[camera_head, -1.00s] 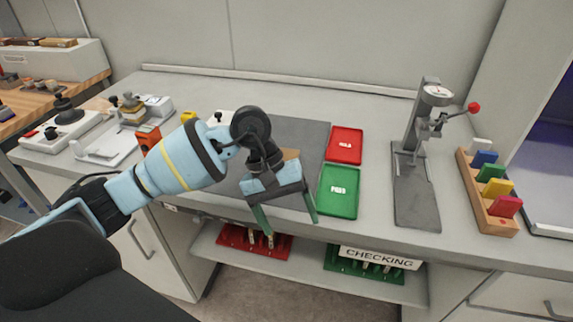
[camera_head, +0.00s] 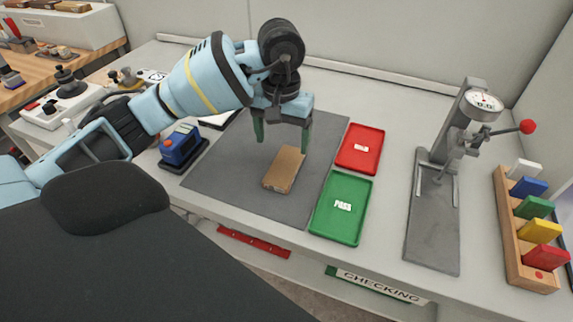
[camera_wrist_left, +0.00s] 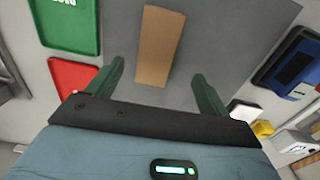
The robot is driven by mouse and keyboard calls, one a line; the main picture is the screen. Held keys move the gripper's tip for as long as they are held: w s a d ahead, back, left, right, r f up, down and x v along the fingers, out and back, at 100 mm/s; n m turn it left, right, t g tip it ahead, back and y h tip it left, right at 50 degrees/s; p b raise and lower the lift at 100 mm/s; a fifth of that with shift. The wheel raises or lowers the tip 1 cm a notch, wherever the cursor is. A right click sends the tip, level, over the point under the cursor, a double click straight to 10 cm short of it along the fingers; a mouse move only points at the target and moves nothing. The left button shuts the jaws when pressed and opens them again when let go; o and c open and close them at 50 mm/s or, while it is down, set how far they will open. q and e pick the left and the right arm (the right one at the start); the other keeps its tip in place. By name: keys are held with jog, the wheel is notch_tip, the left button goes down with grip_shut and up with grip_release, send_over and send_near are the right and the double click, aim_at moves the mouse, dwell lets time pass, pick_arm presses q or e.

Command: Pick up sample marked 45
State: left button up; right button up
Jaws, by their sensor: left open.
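A brown rectangular block (camera_head: 284,170) lies flat on the dark grey mat (camera_head: 235,170). No number can be read on it, so I cannot tell whether it is the sample marked 45. My left gripper (camera_head: 282,140) is open and empty, with its green fingers pointing down above and just behind the block. In the left wrist view the block (camera_wrist_left: 160,42) shows between and beyond the two spread fingers (camera_wrist_left: 158,75), apparently apart from them. My right gripper is not in view.
Right of the mat are a red tray (camera_head: 361,149) and a green PASS tray (camera_head: 341,207). Farther right stand a dial gauge stand (camera_head: 437,190) and a wooden rack of coloured blocks (camera_head: 511,235). A blue device (camera_head: 181,147) sits left. A CHECKING sign (camera_head: 381,286) is below the bench edge.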

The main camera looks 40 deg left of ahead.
aim_at(285, 165)
pick_arm(q)
jog(key=shift+w+f, duration=0.1)
jog(key=shift+f, duration=0.8)
jog(key=shift+d+f, duration=0.15)
jog(key=shift+f, duration=0.4)
notch_tip(285, 165, down, 4)
jog(key=shift+w+d+f+p, duration=0.1)
jog(key=shift+p, duration=0.35)
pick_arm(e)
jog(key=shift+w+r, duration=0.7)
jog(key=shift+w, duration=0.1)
pick_arm(q)
jog(key=c, duration=1.1)
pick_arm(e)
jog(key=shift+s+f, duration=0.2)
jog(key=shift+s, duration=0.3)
